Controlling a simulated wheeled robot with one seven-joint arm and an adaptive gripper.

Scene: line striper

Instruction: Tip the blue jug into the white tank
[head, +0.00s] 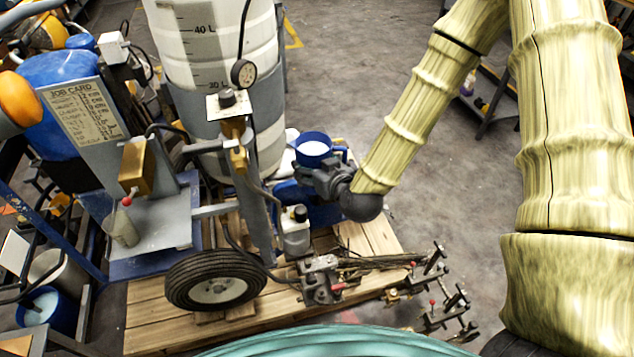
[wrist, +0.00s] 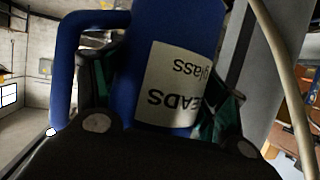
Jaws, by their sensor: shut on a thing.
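The blue jug (head: 313,143) shows its round open top, with white contents inside, just right of the white tank. It looks about upright. In the wrist view the jug (wrist: 122,75) fills the middle, its handle on the left and a pale label on its side with upside-down words, "glass" among them. My gripper (head: 325,178) is shut on the jug, with a finger on each side of it in the wrist view (wrist: 165,120). The tall white tank (head: 215,70) has litre marks and a grey band. Its top opening is out of view.
A gauge (head: 243,72) and a post with valves (head: 238,140) stand in front of the tank. A wheel (head: 215,281) and a wooden pallet (head: 375,237) lie below. Several clamp-like metal parts (head: 440,300) stick out at the lower right.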

